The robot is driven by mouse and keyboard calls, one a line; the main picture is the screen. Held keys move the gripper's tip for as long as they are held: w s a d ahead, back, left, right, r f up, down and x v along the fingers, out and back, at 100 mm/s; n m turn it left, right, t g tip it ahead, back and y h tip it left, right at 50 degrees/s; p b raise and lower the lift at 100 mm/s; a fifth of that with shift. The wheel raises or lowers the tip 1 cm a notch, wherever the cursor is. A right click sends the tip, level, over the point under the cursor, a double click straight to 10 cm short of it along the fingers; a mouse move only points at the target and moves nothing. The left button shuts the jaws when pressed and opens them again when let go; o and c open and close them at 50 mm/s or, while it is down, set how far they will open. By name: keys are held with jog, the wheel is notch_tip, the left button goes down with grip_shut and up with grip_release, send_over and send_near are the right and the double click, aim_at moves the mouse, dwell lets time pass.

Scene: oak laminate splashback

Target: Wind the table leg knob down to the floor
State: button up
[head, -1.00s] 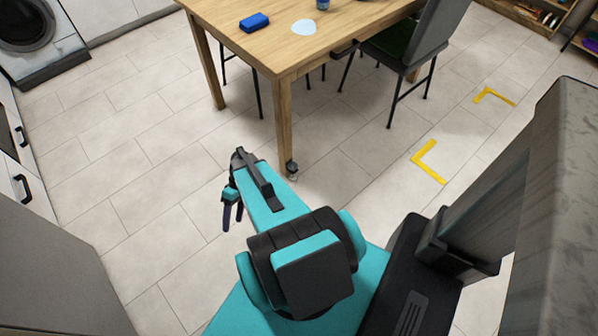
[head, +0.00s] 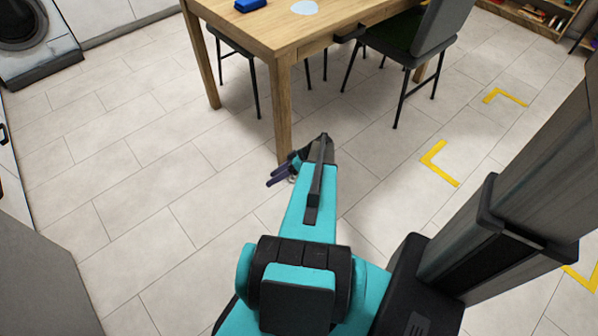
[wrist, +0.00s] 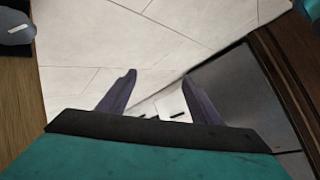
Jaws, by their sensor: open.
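The wooden table leg (head: 282,105) comes down from the near corner of the table. In the head view my arm and gripper (head: 273,181) cover its lower end, so the knob is mostly hidden there. My gripper is low, by the foot of the leg, with its dark purple fingers pointing left. In the wrist view the fingers (wrist: 159,92) are apart with nothing between them. A dark rounded piece, probably the knob (wrist: 14,27), shows at the top left corner, beside brown wood that looks like the leg (wrist: 16,115). It is outside the fingers.
The wooden table (head: 290,30) carries a blue block (head: 250,5) and a pale disc (head: 305,7). Dark chairs (head: 415,35) stand at it. Yellow corner marks (head: 438,163) lie on the tiles to the right. The tiled floor left of the leg is clear.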

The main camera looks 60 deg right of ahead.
jog(key=s+d+f+t+h+b, duration=0.2)
jog(key=s+d+b, duration=0.2)
jog(key=s+d, duration=0.3)
jog(key=s+d+f+n+t+h+b, duration=0.1)
jog(key=s+d+b, duration=0.4)
jog(key=d, duration=0.8)
jog(key=shift+s+d+f+t+h, duration=0.2)
jog(key=shift+s+f+t+h, duration=0.2)
jog(key=shift+s+f+t, duration=0.7)
jog(key=shift+w+r, duration=0.15)
jog(key=shift+w, duration=0.05)
jog(key=b+x, duration=0.3)
jog(key=x, duration=1)
jog(key=shift+w+a, duration=0.15)
jog(key=shift+w, duration=0.15)
jog(key=c, duration=1.1)
jog(key=shift+b, duration=0.3)
